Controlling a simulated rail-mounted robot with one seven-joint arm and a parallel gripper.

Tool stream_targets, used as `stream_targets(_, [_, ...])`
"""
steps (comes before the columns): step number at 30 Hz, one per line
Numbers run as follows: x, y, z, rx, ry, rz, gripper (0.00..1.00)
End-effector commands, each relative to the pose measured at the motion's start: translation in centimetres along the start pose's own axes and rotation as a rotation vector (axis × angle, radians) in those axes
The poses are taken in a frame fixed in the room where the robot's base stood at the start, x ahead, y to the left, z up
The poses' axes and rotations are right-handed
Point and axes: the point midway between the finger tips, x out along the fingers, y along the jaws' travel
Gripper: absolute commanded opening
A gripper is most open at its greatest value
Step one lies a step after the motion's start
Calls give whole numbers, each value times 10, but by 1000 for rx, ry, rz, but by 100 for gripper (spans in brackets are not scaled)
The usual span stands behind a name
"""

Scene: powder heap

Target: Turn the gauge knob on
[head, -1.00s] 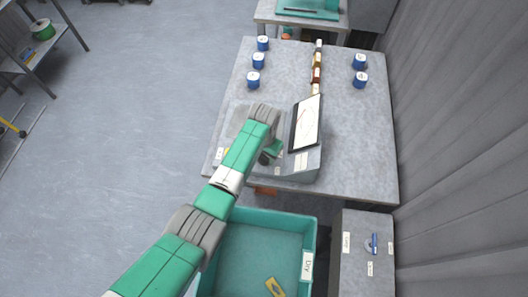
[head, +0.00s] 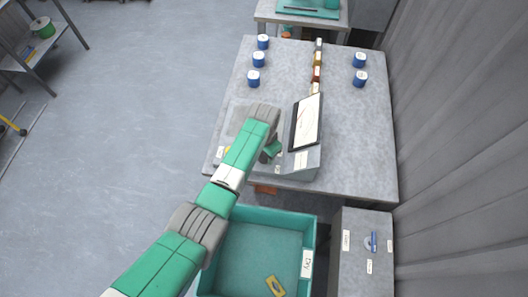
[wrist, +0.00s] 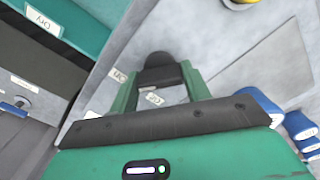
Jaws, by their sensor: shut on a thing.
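The gauge (head: 307,122) is a grey box with a sloped white dial at the front of the grey table. In the wrist view its dark round knob (wrist: 160,72) stands between my gripper's green fingers (wrist: 160,88). My gripper is shut on the knob. Small labels reading "On" (wrist: 118,76) and "Off" (wrist: 153,99) sit beside the knob, partly near the fingers. In the head view my gripper (head: 272,150) is at the gauge's left front, and my arm hides the knob. The knob's pointer direction cannot be told.
A teal bin (head: 245,213) labelled "Dry" stands before the table, with a yellow piece (head: 275,287) inside. A grey cabinet (head: 352,278) with a blue-handled switch (head: 373,242) is to its right. Several blue-sided cans (head: 258,60) and a row of small items (head: 317,72) stand farther back.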

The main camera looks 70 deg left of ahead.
Motion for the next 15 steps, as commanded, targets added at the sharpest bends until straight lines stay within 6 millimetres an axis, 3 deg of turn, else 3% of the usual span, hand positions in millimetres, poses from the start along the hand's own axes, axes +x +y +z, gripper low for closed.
stream_targets(1, [-1,0,-1,4,2,-1,49])
stream_targets(4, [-1,0,-1,3,1,-1,69])
stream_targets(12, [-2,0,0,1,1,-1,69])
stream_targets(15, [-14,0,-1,1,4,-1,69])
